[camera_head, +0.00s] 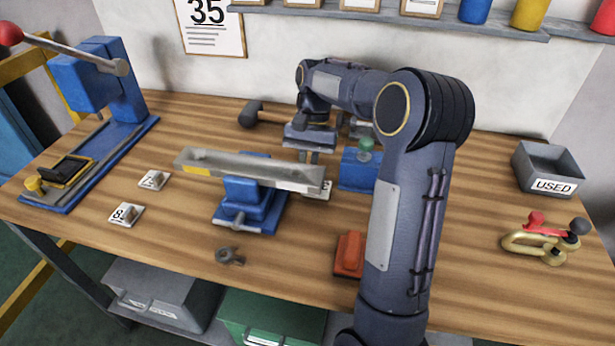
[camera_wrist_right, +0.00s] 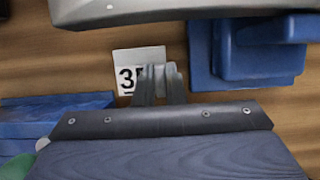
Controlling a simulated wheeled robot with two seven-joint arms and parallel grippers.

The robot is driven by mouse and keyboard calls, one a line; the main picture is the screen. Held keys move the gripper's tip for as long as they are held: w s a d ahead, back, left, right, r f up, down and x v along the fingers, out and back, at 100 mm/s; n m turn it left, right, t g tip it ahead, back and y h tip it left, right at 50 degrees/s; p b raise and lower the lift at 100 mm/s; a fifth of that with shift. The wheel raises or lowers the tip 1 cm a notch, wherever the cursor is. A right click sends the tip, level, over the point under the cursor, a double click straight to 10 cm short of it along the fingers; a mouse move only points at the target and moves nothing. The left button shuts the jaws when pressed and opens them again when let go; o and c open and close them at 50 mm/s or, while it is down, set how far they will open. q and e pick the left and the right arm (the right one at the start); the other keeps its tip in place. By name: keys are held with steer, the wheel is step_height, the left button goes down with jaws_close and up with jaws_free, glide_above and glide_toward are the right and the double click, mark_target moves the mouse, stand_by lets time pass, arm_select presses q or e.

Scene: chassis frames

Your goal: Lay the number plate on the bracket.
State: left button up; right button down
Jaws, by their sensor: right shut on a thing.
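A white number plate with a grey upright tab shows in the right wrist view (camera_wrist_right: 128,62); its number starts with 3 and the rest is covered. In the head view its corner (camera_head: 325,190) shows behind the right end of a long grey channel-shaped part (camera_head: 240,168) held in a blue vise (camera_head: 250,206). I cannot tell for certain whether this part is the bracket. My right gripper (camera_wrist_right: 160,85) is shut on the plate's tab, and the plate is at or close to the table. Other numbered plates lie to the left (camera_head: 126,214) (camera_head: 153,180). My left gripper is out of view.
A blue block with a green knob (camera_head: 362,172) stands right of the vise. A mallet (camera_head: 252,114) lies behind. A blue lever press (camera_head: 100,85) is at left, a USED bin (camera_head: 550,168) and clamp (camera_head: 547,241) at right. An orange block (camera_head: 349,255) lies in front.

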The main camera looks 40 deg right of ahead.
steer(key=w+d, duration=0.2)
steer(key=shift+w+d+f, duration=0.1)
steer(key=shift+d, duration=0.25)
step_height(320, 180, up, 14)
steer(key=p, duration=0.3)
steer(key=shift+a+f, duration=0.1)
